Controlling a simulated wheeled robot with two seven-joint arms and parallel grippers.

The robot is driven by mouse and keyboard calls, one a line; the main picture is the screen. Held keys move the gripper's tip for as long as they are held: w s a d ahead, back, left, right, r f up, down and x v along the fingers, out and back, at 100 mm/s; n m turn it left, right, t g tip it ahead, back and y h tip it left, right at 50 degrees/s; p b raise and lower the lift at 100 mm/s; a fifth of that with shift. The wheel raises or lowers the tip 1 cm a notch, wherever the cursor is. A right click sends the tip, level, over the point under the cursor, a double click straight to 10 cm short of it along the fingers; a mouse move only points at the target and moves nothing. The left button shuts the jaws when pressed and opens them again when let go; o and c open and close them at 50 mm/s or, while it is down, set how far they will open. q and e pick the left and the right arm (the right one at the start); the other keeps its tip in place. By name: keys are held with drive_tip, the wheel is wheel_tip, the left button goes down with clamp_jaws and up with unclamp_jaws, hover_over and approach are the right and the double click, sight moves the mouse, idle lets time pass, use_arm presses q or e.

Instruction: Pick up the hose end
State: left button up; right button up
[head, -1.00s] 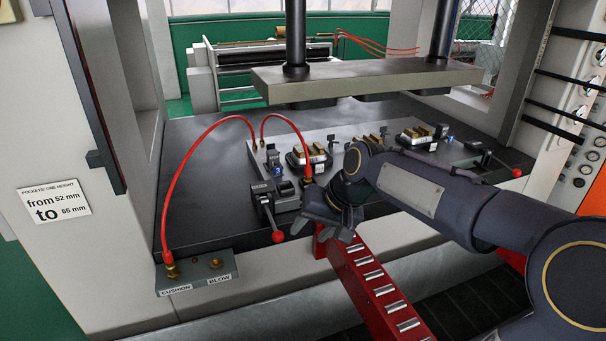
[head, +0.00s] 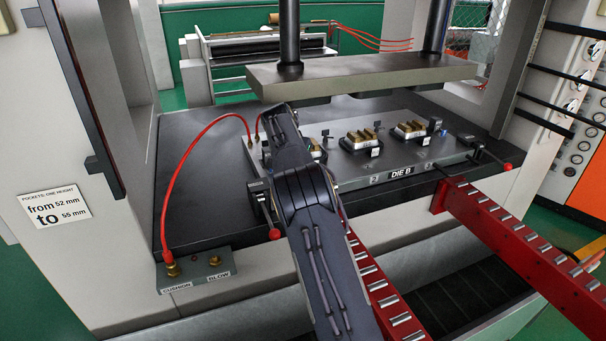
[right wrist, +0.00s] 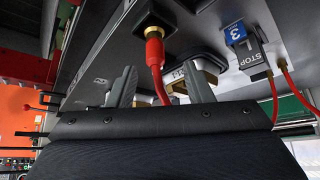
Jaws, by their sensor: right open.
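The hose end shows in the right wrist view as a red sleeve (right wrist: 154,52) with a brass fitting at its tip. Its thin red hose runs down behind my gripper's body. My right gripper (right wrist: 160,84) is open, with one grey finger on each side of the hose in the picture; I see no contact. In the head view my right arm reaches up from the bottom over the die plate's left part. It hides the hose end and most of its hose; only a short red piece (head: 258,126) shows left of my gripper. My left gripper is out of view.
The die plate (head: 348,184) lies on the dark press bed under the raised upper platen (head: 360,76). Another red hose (head: 173,190) arcs from the CUSHION port to the plate. Red roller arms (head: 505,225) project in front. A STOP block (right wrist: 243,50) stands nearby.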

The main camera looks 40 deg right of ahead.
drive_tip(key=x, duration=0.1)
drive_tip(key=p+x, duration=0.1)
drive_tip(key=x, duration=0.1)
drive_tip(key=s+x, duration=0.1)
drive_tip(key=x, duration=0.1)
drive_tip(key=shift+w+f+p, duration=0.15)
drive_tip(key=shift+f+p, duration=0.2)
drive_tip(key=shift+f, duration=0.05)
drive_tip(key=shift+w+d+f, duration=0.1)
drive_tip(key=shift+d+f, duration=0.05)
drive_tip(key=shift+f, duration=0.2)
drive_tip(key=shift+r, duration=0.1)
drive_tip(key=shift+c, duration=0.5)
clamp_jaws()
